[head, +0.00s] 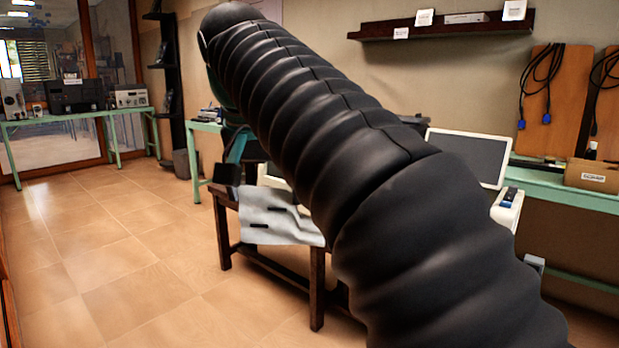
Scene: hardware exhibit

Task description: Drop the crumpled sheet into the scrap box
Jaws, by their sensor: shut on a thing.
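A pale grey sheet (282,226) with dark slots and an uneven lower edge hangs in front of the dark wooden table. I take it for the crumpled sheet. My gripper (230,178), black and teal, is at the sheet's upper left and shut on it. The exact contact is hidden, and my black ribbed arm covers the middle of the head view. A brown cardboard box (592,178) with a white label stands on the green bench at the right edge. Its label is too small to read surely, so I cannot tell whether it is the scrap box.
The dark wooden table (317,290) stands behind my arm. A tablet-like screen (468,157) and a white device (507,208) are on the right. A dark bin (182,164) stands by the shelf at the back. The tiled floor (110,265) at left is clear.

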